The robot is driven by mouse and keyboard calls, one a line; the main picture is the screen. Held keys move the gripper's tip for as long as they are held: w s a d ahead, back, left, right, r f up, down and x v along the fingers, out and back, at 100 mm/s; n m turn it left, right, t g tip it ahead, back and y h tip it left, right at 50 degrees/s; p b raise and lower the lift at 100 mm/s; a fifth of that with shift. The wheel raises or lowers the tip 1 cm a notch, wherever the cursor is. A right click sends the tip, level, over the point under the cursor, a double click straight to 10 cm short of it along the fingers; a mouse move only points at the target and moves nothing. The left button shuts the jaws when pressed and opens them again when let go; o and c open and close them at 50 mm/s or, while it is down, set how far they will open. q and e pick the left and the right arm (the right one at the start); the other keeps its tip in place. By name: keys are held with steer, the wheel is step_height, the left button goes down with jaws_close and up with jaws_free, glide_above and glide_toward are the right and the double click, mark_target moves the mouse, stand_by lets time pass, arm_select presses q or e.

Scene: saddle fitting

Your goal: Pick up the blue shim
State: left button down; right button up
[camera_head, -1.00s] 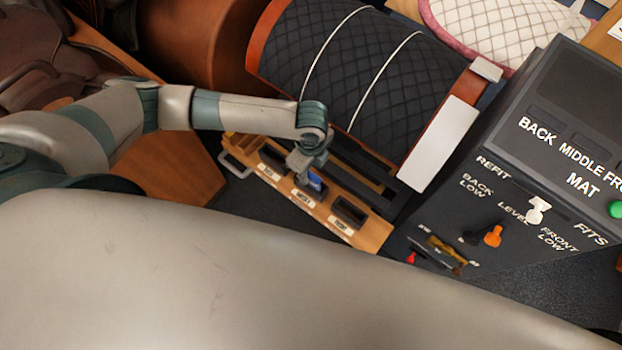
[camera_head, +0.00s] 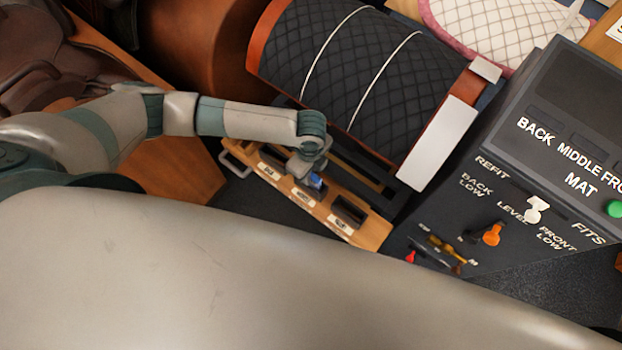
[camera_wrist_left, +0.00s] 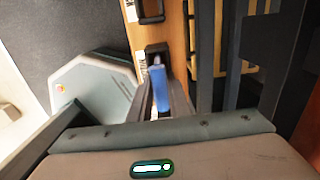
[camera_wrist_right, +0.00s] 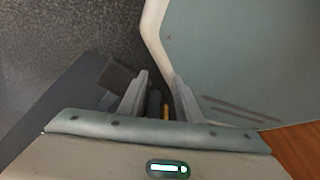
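The blue shim (camera_head: 316,181) is at my left gripper (camera_head: 306,168), over the middle part of the wooden shim tray (camera_head: 373,234). In the left wrist view the blue shim (camera_wrist_left: 159,90) stands upright between the two close-set fingers (camera_wrist_left: 161,95), which look shut on it. A dark slot of the tray lies just beyond it. Whether its lower end is fully clear of the slot is hard to tell. My right gripper (camera_wrist_right: 157,92) shows only in its own wrist view, with its fingers apart and nothing clearly held.
A dark quilted saddle pad (camera_head: 365,75) on its stand lies behind the tray. A dark control box (camera_head: 480,185) with levers stands right of it. The tray's other slots (camera_head: 348,211) flank the gripper. My own large pale body part fills the foreground.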

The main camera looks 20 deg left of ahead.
steer(key=shift+s, duration=0.15)
